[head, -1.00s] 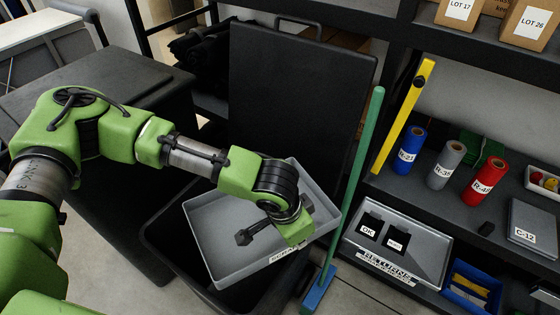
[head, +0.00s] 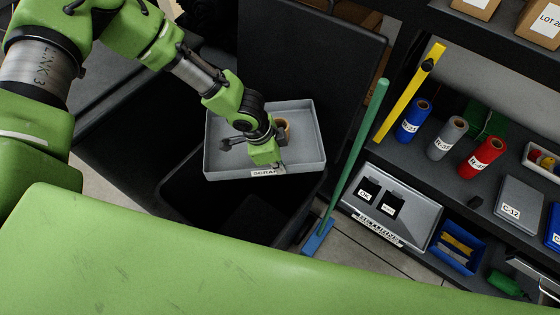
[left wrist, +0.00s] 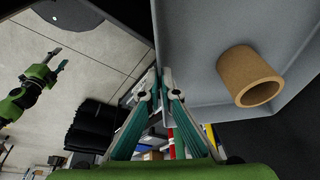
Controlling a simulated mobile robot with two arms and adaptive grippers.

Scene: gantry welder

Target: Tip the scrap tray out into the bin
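A dark piece (head: 232,145) lies at the tray's left. In the left wrist view my right gripper (left wrist: 60,62) is open and empty.
A green-handled broom (head: 358,155) with a blue head stands close at the bin's right. The shelf beside it holds a returns tray (head: 415,222), several coloured rolls (head: 482,157) and a blue box (head: 457,248). My green arm link covers the bottom of the head view.

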